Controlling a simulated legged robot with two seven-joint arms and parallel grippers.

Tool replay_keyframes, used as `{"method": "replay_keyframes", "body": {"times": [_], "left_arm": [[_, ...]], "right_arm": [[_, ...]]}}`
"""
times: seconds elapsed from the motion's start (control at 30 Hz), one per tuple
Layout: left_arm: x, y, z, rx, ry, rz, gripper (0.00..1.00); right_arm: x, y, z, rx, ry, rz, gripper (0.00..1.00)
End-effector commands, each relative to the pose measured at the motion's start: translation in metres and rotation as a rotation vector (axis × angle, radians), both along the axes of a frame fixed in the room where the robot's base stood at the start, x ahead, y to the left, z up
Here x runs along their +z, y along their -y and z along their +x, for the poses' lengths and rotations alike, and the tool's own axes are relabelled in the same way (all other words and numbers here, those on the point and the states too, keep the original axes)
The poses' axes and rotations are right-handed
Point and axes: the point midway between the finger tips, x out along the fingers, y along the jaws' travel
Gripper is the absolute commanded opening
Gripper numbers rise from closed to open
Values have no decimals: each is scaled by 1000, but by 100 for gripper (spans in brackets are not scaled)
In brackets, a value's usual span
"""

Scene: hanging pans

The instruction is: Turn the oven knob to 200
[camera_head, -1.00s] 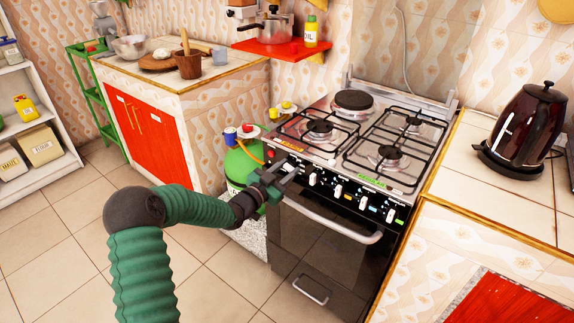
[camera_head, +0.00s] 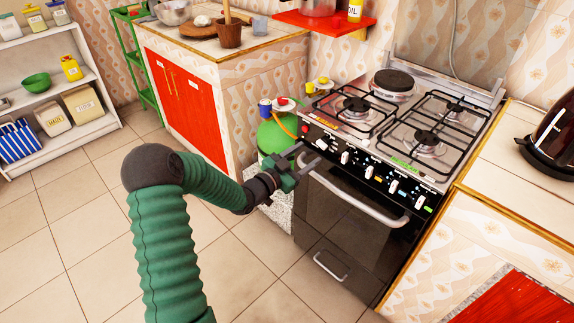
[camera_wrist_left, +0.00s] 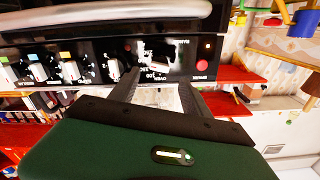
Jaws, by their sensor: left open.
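The oven knob (camera_head: 322,145) is at the left end of the black control panel on the stove (camera_head: 385,195). In the left wrist view, the white oven knob (camera_wrist_left: 157,65) sits on the panel with printed numbers and the word OVEN beside it. My left gripper (camera_head: 308,156) is in front of the panel's left end, close to this knob. Its fingers are open, and in the wrist view (camera_wrist_left: 158,85) they stand on either side of the knob's dial area with a gap between. I cannot tell whether they touch the panel. The exact knob setting is too blurred to read.
Several other knobs run along the panel to the right, above the oven's door handle (camera_head: 355,200). A green gas cylinder (camera_head: 277,137) stands left of the stove. A tiled counter (camera_head: 510,190) with a dark kettle (camera_head: 556,140) is on the right. The floor in front is clear.

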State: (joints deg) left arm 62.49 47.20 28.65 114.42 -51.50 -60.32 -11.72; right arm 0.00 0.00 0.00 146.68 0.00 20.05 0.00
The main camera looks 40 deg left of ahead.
Motion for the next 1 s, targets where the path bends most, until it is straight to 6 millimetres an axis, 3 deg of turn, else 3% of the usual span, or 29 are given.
{"method": "replay_keyframes", "body": {"times": [0.2, 0.4, 0.9, 1.0], "left_arm": [[1, -6, -63, 2, -4, -1, 55], [-1, -8, -95, 1, -2, -1, 55], [-2, -8, -100, 0, -2, 0, 55], [-8, 1, -93, -6, -55, 7, 55]], "right_arm": [[15, 0, 0, 0, 0, 0, 82], [19, 0, 0, 0, 0, 0, 82], [19, 0, 0, 0, 0, 0, 82], [19, 0, 0, 0, 0, 0, 82]]}}
